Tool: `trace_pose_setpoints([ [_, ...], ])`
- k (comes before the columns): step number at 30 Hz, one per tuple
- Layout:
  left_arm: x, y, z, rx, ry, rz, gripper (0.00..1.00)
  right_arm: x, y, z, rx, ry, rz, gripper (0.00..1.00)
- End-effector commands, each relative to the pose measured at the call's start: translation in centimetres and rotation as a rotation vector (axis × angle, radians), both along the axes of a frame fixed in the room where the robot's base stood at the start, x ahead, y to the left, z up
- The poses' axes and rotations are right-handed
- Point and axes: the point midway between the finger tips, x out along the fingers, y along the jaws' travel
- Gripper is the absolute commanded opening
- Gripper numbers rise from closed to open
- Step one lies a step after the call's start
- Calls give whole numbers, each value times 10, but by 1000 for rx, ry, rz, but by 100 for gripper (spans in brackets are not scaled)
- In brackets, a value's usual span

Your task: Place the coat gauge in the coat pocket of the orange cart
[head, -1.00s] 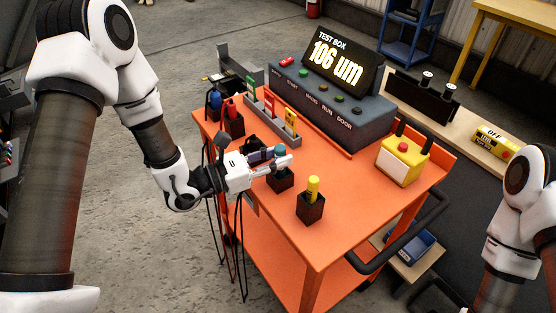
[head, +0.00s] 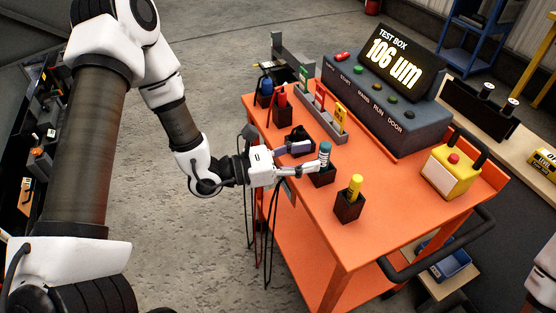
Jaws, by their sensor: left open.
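A dark grey-teal cylinder (head: 325,153), apparently the coat gauge, stands upright in a black square pocket (head: 323,177) on the orange cart (head: 385,220). Its lower part is hidden by the pocket and by a fingertip of mine. My left gripper (head: 306,158) is open, reaching in from the left at the height of the cylinder. Its pale finger ends close to the cylinder; I cannot tell whether it touches. My right gripper is out of view.
A pocket with a yellow cylinder (head: 355,186) stands close in front. Blue (head: 265,86) and red (head: 282,98) items and a grey rack (head: 318,118) stand behind. The test box (head: 385,105) reads 106 um. A yellow box (head: 450,172) is at right. The cart's middle is clear.

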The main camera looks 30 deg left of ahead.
Motion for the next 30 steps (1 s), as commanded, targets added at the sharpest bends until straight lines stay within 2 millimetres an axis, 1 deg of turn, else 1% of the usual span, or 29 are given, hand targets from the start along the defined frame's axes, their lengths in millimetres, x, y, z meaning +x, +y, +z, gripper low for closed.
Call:
trace_pose_setpoints([
  [1,-6,9,1,-8,1,8,49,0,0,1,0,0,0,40],
  [6,-27,31,3,-8,0,7,49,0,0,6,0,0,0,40],
  [12,-46,51,3,-6,0,4,49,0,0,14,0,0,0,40],
  [15,-52,56,2,-3,-1,2,49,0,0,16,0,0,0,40],
  [20,-55,57,0,1,-1,-3,49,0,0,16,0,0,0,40],
  [22,-60,51,-6,23,12,-39,49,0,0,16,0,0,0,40],
  [23,-66,44,-12,46,24,-76,49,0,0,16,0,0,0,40],
  [25,-91,23,-35,139,72,-220,49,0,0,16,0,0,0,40],
  [26,-108,12,-50,199,102,-311,49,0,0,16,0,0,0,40],
  [27,-137,0,-74,300,142,-453,49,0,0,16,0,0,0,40],
  [28,-162,-5,-94,391,174,-575,49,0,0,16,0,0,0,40],
  [29,-190,-6,-116,496,202,-707,49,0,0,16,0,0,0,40],
  [30,-228,3,-147,657,226,-897,49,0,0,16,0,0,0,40],
])
